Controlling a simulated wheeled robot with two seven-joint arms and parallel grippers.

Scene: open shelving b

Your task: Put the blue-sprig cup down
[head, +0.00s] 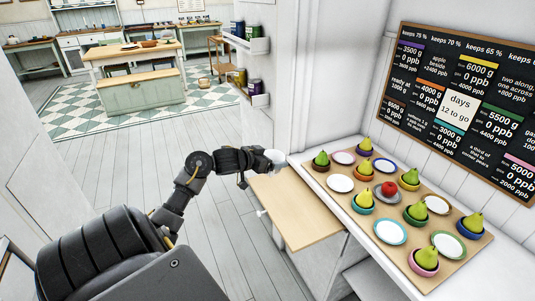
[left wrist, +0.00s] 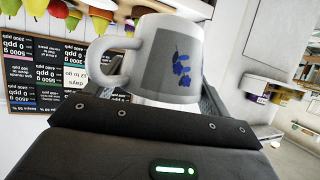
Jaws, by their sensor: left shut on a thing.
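The blue-sprig cup (left wrist: 163,55) is white, with blue sprigs on a grey patch and its handle at the left in the left wrist view. My left gripper (head: 264,160) is shut on it. My right gripper is not in view.
Right of the wooden board, a tray (head: 385,222) on the white counter holds pears in coloured bowls, several plates and a red apple (head: 389,187). A chalkboard (head: 463,90) hangs behind. The wooden board's surface looks bare. Open floor lies left.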

